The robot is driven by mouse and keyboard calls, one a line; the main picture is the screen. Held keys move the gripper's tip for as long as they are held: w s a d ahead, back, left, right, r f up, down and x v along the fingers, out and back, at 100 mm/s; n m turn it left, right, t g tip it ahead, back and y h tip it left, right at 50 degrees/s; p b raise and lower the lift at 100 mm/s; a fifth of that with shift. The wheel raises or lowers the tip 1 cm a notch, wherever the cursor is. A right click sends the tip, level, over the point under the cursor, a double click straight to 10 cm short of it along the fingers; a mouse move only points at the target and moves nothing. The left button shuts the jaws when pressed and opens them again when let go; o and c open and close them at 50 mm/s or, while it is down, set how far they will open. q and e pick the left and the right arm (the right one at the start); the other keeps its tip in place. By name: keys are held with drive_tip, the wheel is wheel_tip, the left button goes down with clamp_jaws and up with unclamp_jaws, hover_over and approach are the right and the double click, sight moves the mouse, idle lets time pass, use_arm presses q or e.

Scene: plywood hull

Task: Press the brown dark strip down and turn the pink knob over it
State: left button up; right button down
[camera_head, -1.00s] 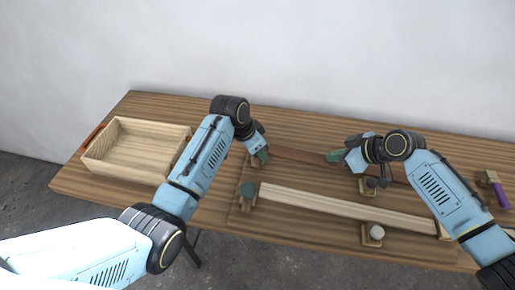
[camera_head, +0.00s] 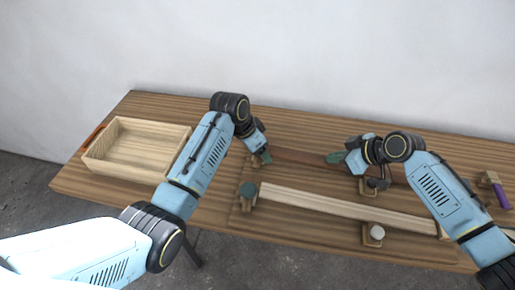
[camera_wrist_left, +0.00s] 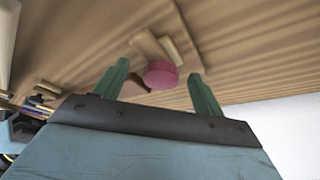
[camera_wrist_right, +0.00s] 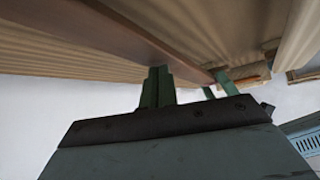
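The brown dark strip (camera_head: 300,155) lies along the back part of the board, and it crosses the upper part of the right wrist view (camera_wrist_right: 95,30). The pink knob (camera_wrist_left: 161,75) shows in the left wrist view beside a small wooden block. The left arm hides it in the head view. My left gripper (camera_head: 265,158) is open, its green fingers (camera_wrist_left: 158,85) on either side of the pink knob; I cannot tell whether they touch it. My right gripper (camera_head: 335,157) is shut, with its fingertips (camera_wrist_right: 157,75) at the strip. Contact is not clear.
A pale strip (camera_head: 340,206) lies nearer the front, with a teal knob (camera_head: 248,189) at its left end and a whitish knob (camera_head: 376,232) in front. A wooden tray (camera_head: 140,172) stands at the left. A purple-handled tool (camera_head: 501,195) is at the right.

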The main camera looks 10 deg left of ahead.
use_arm(q)
drive_tip(key=shift+r, duration=3.05)
drive_tip(key=shift+r, duration=0.1)
use_arm(e)
drive_tip(key=shift+r, duration=0.1)
use_arm(q)
drive_tip(key=shift+r+p, duration=2.8)
drive_tip(key=shift+p, duration=0.15)
use_arm(e)
drive_tip(key=shift+r, duration=3.4)
use_arm(q)
drive_tip(key=shift+r, duration=0.1)
wheel_tip(320, 180, up, 4)
drive_tip(key=p, duration=0.4)
use_arm(e)
wheel_tip(320, 180, up, 5)
drive_tip(key=shift+f, duration=0.1)
